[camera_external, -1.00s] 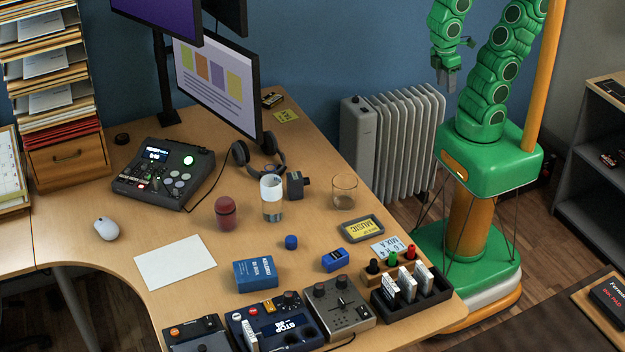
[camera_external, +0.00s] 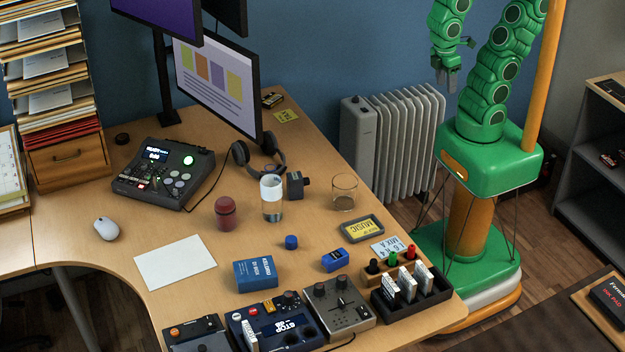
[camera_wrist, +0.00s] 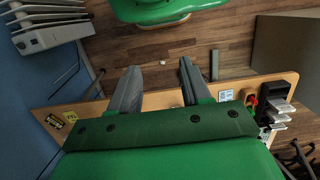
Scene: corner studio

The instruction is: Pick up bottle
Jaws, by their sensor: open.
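A clear and white upright cylinder (camera_external: 272,198), which looks like the bottle, stands on the wooden desk (camera_external: 330,225). A dark red lidded container (camera_external: 225,213) stands to its left, a little nearer the camera. My gripper (camera_external: 450,80) hangs high beyond the desk's right side, in front of the blue wall and well apart from the bottle. In the wrist view my gripper (camera_wrist: 158,66) has its two fingers spread with nothing between them. I cannot make out the bottle in the wrist view.
Headphones (camera_external: 258,156), a dark small block (camera_external: 296,185) and an empty glass (camera_external: 344,192) stand around the bottle. A blue cap (camera_external: 291,242) and a blue box (camera_external: 255,273) lie nearer the front. The monitor (camera_external: 217,85) rises behind. A radiator (camera_external: 405,145) stands beyond the desk.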

